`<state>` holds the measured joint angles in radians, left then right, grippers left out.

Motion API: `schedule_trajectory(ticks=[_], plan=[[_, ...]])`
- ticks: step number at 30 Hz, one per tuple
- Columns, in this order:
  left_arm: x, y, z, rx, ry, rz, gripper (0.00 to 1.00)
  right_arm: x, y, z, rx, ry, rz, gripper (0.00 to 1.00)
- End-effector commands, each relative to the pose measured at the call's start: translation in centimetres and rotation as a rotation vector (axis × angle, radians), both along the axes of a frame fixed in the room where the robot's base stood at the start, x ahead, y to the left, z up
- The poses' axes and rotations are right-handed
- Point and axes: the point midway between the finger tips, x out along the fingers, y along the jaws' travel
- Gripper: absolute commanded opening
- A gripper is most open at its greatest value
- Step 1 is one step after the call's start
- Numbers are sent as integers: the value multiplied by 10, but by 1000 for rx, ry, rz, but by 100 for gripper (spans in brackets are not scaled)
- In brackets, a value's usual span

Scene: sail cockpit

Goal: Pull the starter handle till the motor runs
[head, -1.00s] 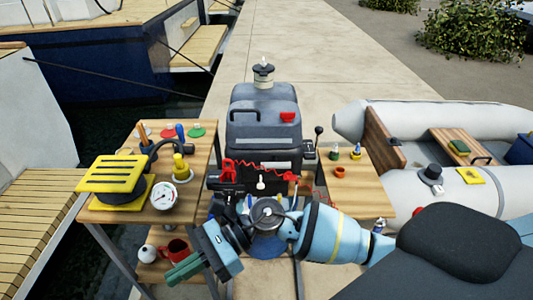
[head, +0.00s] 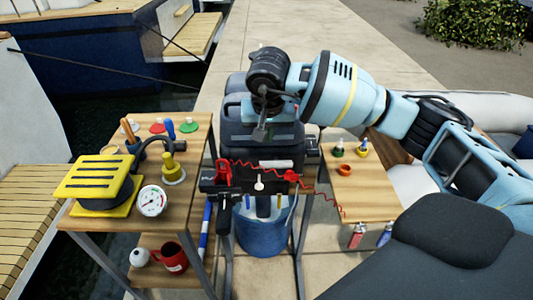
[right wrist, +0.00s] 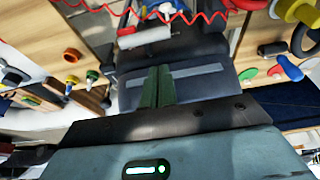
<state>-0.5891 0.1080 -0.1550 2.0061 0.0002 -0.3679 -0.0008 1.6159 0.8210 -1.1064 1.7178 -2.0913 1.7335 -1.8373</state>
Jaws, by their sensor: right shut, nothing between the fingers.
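The outboard motor (head: 232,135) has a dark cowl and stands clamped at the centre, its lower leg in a blue bucket (head: 262,235). A pale bar (head: 276,164) on the motor's front looks like the starter handle; it also shows in the right wrist view (right wrist: 145,37). My right gripper (head: 261,130) is in front of the upper cowl, above the pale bar and apart from it. In the right wrist view its green fingers (right wrist: 156,88) are together and empty. My right arm hides much of the cowl's top. My left gripper is not in view.
A red coiled cord (head: 258,167) runs across the motor's front from a red clip (head: 223,174). At left, a wooden bench (head: 105,222) holds a yellow foot pump (head: 92,178) and a gauge (head: 151,201). A wooden side table (head: 365,196) stands at right.

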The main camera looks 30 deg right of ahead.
Motion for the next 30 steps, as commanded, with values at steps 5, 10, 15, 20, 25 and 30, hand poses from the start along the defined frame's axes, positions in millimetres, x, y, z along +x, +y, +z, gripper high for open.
schedule_trajectory(ticks=[5, 10, 15, 20, 25, 30], plan=[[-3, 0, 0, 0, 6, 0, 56, 1, 0, -5, 2, 1, -1, 0], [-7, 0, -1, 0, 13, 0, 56, 6, -3, -27, 4, 5, -2, 0], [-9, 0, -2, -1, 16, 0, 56, 14, -8, -55, 5, 4, -1, 0], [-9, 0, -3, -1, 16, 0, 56, 20, -11, -77, 6, 2, -1, 0], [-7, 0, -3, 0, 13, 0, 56, 25, -14, -92, 6, 0, -2, 0], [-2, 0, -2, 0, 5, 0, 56, 26, -15, -96, 5, 0, -1, 0]])
